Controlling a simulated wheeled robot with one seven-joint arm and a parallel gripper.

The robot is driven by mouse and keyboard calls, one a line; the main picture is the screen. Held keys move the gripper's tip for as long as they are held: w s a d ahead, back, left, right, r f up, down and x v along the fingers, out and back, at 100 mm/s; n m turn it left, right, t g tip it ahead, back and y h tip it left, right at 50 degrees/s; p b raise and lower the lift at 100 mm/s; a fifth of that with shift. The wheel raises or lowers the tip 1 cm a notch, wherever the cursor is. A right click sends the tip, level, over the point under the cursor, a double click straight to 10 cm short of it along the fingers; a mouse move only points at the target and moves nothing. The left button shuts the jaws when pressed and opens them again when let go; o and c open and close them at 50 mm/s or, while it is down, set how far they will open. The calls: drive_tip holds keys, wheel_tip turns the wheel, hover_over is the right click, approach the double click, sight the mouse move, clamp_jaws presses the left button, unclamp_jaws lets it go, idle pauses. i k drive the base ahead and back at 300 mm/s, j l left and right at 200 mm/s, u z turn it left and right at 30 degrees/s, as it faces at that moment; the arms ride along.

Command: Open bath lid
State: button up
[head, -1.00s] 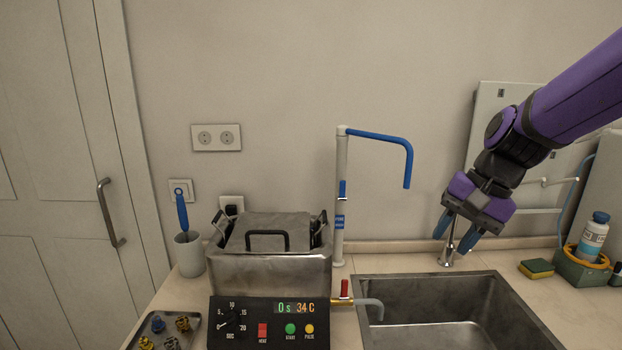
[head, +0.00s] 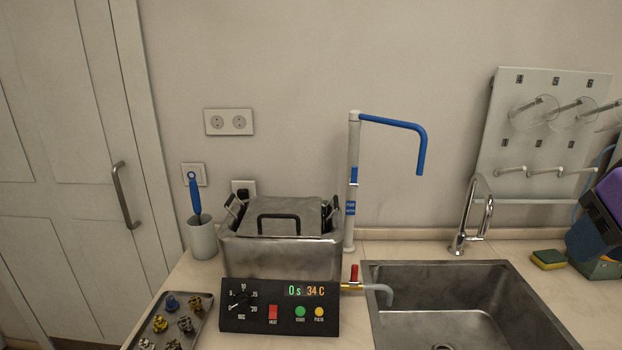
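The bath (head: 280,262) is a metal tank on the counter, left of the sink. Its lid (head: 262,223) is grey metal with a black bar handle (head: 279,224) and lies closed over the tank. The control panel (head: 279,307) in front reads 0 s and 34 C. My gripper (head: 585,250) shows only in part at the right edge, far from the lid. Its blue finger is by the bottle holder, and whether it is open cannot be seen.
A sink (head: 470,305) with a chrome faucet (head: 474,215) lies to the right. A white post with a blue arm (head: 400,124) stands behind the bath's right side. A cup (head: 202,239) with a blue-handled tool stands left. A tray (head: 170,325) of small parts is front left.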

sight(266, 216)
drive_tip(key=i+j, duration=0.1)
drive_tip(key=j, duration=1.55)
